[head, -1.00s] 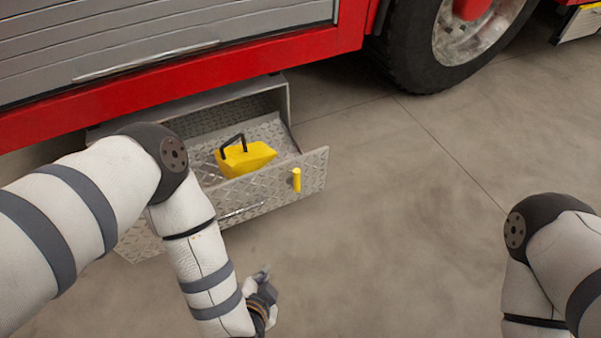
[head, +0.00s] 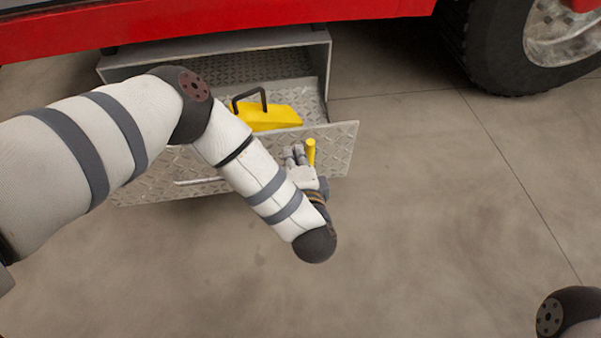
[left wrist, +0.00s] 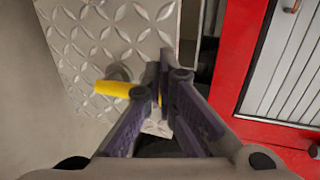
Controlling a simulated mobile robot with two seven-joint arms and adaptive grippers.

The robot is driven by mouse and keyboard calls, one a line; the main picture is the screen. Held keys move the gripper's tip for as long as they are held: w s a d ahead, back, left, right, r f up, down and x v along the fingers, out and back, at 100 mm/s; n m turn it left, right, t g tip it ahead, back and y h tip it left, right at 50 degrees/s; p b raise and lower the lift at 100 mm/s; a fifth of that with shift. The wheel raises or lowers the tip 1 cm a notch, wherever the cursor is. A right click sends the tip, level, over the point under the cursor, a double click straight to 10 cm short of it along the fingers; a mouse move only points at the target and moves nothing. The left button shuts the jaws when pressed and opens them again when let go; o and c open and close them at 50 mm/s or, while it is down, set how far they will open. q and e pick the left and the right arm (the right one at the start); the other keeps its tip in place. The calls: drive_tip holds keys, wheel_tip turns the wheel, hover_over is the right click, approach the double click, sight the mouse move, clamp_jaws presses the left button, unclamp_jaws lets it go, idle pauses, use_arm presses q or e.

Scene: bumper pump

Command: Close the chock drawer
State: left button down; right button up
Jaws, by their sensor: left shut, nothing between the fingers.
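The chock drawer (head: 337,150) is a diamond-plate metal drawer, pulled out of its housing (head: 222,56) under the red vehicle. A yellow chock (head: 272,118) with a black handle lies inside. A yellow knob (head: 311,151) sticks out of the drawer front. My left gripper (head: 295,153) is shut and empty, at the drawer front just left of the knob. In the left wrist view the shut fingers (left wrist: 165,70) are beside the yellow knob (left wrist: 113,88), before the patterned drawer front (left wrist: 100,40). I cannot tell whether they touch the front. My right gripper is out of view.
The red vehicle body (head: 230,24) runs above the drawer housing. A large black tyre (head: 490,55) stands at the upper right. A bar handle sits low on the drawer front, partly behind my left arm. The concrete floor (head: 430,220) to the right is clear.

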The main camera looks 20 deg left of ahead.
sight(290, 134)
use_arm(q)
drive_tip(key=w+a, duration=0.1)
drive_tip(key=w, duration=0.2)
drive_tip(key=shift+a+b, duration=0.4)
drive_tip(key=shift+w+a, duration=0.1)
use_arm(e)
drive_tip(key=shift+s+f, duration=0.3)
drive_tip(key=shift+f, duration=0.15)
